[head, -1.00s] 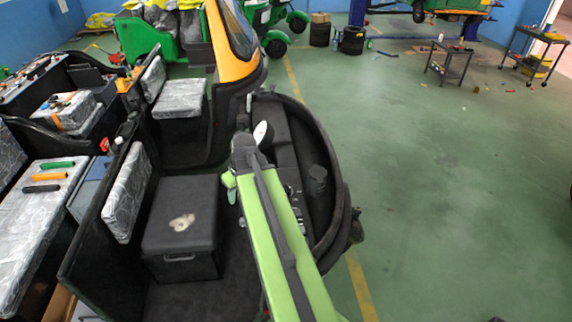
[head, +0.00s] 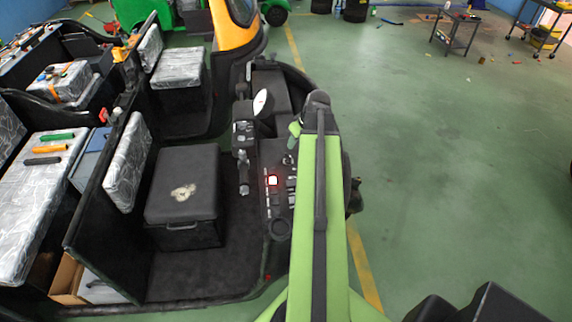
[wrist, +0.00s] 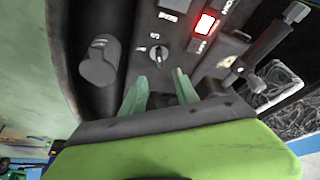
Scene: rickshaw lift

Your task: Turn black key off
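A small dark key or knob (wrist: 158,53) sits on the black dashboard panel in the wrist view, with small white markings around it. Its exact turn position is too small to tell. My gripper (wrist: 160,76) has two green fingers, spread apart and empty, just short of the key and pointing toward it. They do not appear to touch it. In the head view, one green fingertip of my gripper (head: 295,128) shows beside my arm above the dashboard. My arm partly covers the panel there.
A red-lit switch (wrist: 205,24) is close to the key; it also shows in the head view (head: 271,181). A black cylinder (wrist: 98,62) stands out left of the key. A black seat box (head: 182,195) is left of the dashboard. Open green floor (head: 450,150) lies right.

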